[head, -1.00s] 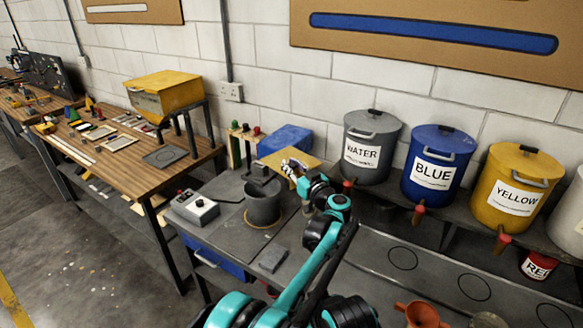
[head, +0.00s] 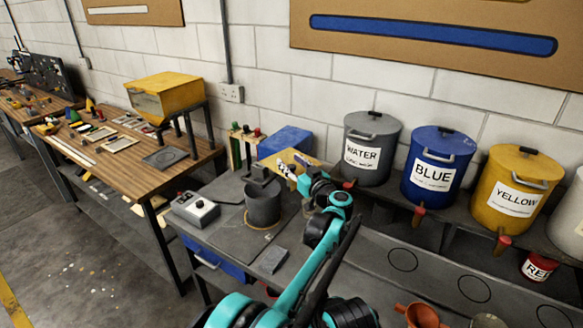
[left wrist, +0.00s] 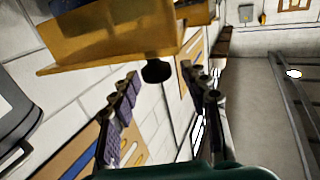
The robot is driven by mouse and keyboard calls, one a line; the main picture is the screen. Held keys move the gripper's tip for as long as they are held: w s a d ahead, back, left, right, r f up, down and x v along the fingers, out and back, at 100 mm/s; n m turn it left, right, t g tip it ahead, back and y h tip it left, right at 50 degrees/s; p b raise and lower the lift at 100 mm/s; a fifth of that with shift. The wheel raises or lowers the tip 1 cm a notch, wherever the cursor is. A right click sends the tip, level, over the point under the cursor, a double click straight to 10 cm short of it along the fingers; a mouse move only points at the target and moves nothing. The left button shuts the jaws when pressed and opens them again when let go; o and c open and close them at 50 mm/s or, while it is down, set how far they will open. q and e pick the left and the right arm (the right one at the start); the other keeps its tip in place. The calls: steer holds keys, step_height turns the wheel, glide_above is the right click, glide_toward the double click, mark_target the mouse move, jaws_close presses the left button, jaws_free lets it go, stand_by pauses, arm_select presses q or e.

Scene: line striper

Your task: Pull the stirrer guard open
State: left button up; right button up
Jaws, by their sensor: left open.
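The stirrer guard appears to be the yellow part (head: 296,157) behind the grey pot (head: 262,204) under the stirrer. In the left wrist view a yellow housing (left wrist: 110,42) fills the top, with a black knob (left wrist: 157,71) hanging from its edge. My left gripper (head: 285,168) is at the yellow part's front, partly covering it. In the left wrist view my left gripper (left wrist: 159,78) is open, with the knob showing between its fingertips; I cannot tell whether it is inside the grip or just beyond. My right gripper is not in view.
A grey control box (head: 195,209) and a small grey block (head: 273,260) lie on the bench. A blue box (head: 285,140) stands behind. Water (head: 369,150), blue (head: 437,169) and yellow (head: 515,188) drums line the shelf at right, close to my left arm.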

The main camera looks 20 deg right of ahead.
arm_select(q)
step_height(320, 180, up, 9)
steer(key=shift+f, duration=0.2)
